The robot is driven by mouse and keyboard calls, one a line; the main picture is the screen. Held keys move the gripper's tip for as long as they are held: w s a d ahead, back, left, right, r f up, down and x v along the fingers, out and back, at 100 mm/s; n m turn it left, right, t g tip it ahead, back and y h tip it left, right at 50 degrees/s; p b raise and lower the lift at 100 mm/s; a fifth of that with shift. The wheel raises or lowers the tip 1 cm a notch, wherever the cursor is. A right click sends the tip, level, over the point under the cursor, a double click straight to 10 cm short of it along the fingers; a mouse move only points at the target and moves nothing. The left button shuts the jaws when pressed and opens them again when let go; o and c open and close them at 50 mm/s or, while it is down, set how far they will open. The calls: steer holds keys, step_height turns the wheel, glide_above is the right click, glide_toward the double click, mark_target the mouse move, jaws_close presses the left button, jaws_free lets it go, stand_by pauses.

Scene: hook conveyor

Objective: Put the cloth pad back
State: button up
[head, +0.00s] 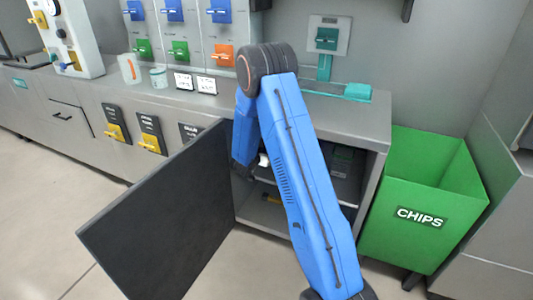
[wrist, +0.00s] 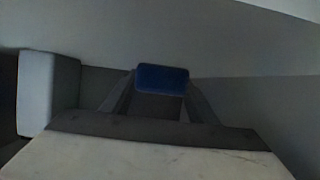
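A small dark blue block (wrist: 162,76), which looks like the cloth pad, sits between the fingertips of my gripper (wrist: 162,88) in the wrist view. Both dark fingers meet its sides, so my gripper appears shut on it. In the head view my blue arm reaches down into the open cabinet (head: 371,158) under the counter. My fingertips and the pad are hidden there behind the arm and door.
The dark cabinet door (head: 165,220) stands swung open to the left. A green CHIPS bin (head: 415,245) stands right of the cabinet. A grey box shape (wrist: 48,95) is close on the left in the wrist view. A teal block (head: 357,91) lies on the counter.

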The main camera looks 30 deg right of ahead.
steer(key=shift+o, duration=1.1)
steer(key=shift+r, duration=0.2)
steer(key=v, duration=1.2)
steer(key=shift+r, duration=0.1)
